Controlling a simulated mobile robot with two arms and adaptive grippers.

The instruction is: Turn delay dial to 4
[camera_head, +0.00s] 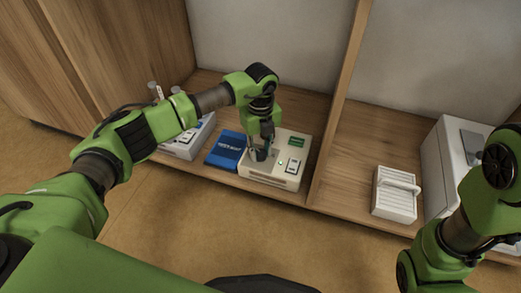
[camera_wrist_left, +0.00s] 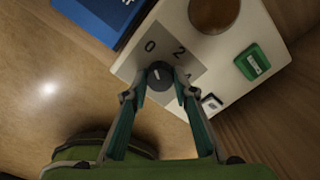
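A beige device (camera_head: 282,176) stands on the low wooden shelf. It has a green display and a small switch on top. Its black delay dial (camera_wrist_left: 160,75) is in the left wrist view, on a grey plate marked 0 and 2, with a further mark partly hidden by a finger. The dial's exact setting is too small to read. My left gripper (camera_wrist_left: 159,86) points down at the device, one finger on each side of the dial; the fingers look slightly apart from it. In the head view the left gripper (camera_head: 261,153) hides the dial. My right arm is at the right edge; its gripper is out of view.
A blue box (camera_head: 226,150) lies directly left of the device. Another pale device (camera_head: 186,146) stands further left. A wooden divider (camera_head: 338,105) rises on the right. Beyond it are a white slatted box (camera_head: 394,196) with a handle and a larger white cabinet (camera_head: 447,160).

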